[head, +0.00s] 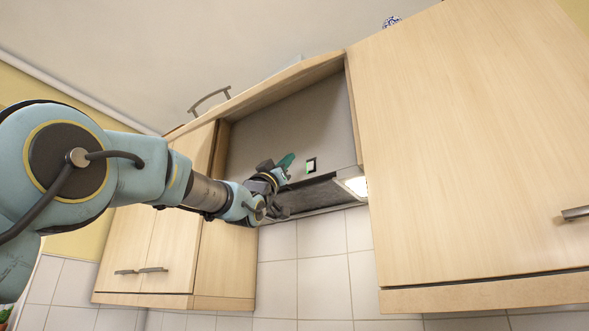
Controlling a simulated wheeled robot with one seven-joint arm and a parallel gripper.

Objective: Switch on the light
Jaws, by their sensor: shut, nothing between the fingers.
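A bright white lamp panel (356,186) shows at the right end of the hood's underside and looks lit. My gripper (288,162) is just left of the switch, in front of the hood, with a visible gap between them in the picture. It is shut and empty. My wrist hides part of the hood's lower left.
Wooden wall cabinets stand left (170,250) and right (460,150) of the hood, with metal handles. White tiles (320,270) cover the wall below. Items sit on top of the cabinets. The space below the hood looks free.

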